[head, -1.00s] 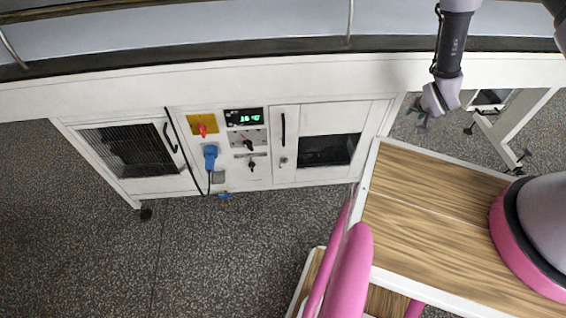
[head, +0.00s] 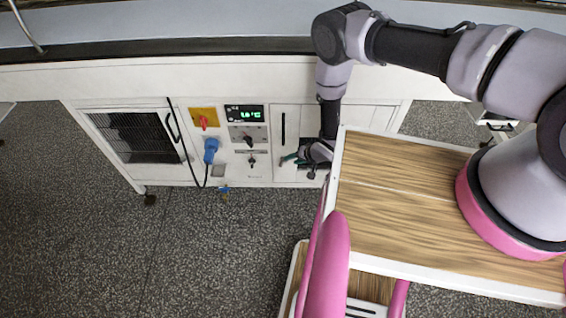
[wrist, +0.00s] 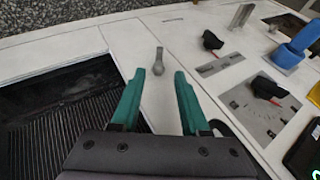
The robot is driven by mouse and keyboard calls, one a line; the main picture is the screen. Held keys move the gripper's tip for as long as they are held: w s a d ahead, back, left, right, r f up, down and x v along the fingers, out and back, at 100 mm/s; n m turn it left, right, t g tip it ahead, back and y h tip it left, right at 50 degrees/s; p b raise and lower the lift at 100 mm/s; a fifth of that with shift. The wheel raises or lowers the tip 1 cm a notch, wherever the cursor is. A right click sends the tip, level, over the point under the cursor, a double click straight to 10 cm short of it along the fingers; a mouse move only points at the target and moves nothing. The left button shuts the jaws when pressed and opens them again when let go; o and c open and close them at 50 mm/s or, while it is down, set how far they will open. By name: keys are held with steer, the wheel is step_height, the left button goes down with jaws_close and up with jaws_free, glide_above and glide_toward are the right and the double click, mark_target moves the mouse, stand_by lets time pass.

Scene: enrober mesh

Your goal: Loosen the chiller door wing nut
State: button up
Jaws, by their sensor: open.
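The grey wing nut (wrist: 158,58) shows in the wrist view on the white chiller door panel (wrist: 128,38), its wing pointing away from my gripper. My gripper (wrist: 160,76) is open, with one teal finger on each side of the wing nut's line. The nut's base appears level with the gap between the fingertips. I cannot tell how far the tips stand from the panel, and nothing is gripped. In the head view my gripper (head: 289,160) is in front of the chiller door (head: 292,114), and the wing nut is hidden there.
Left of the door in the head view are black switches (head: 248,141), a blue plug (head: 210,150) with a cable, a red switch (head: 203,121) and a green display (head: 245,114). A dark window (wrist: 60,110) lies beside the fingers. The machine's overhanging edge (head: 200,80) runs above.

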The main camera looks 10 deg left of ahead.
mark_target(283, 161)
steer(key=x, duration=0.7)
steer(key=shift+f, duration=0.1)
steer(key=shift+d, duration=0.1)
steer(key=shift+w, duration=0.1)
jaws_close()
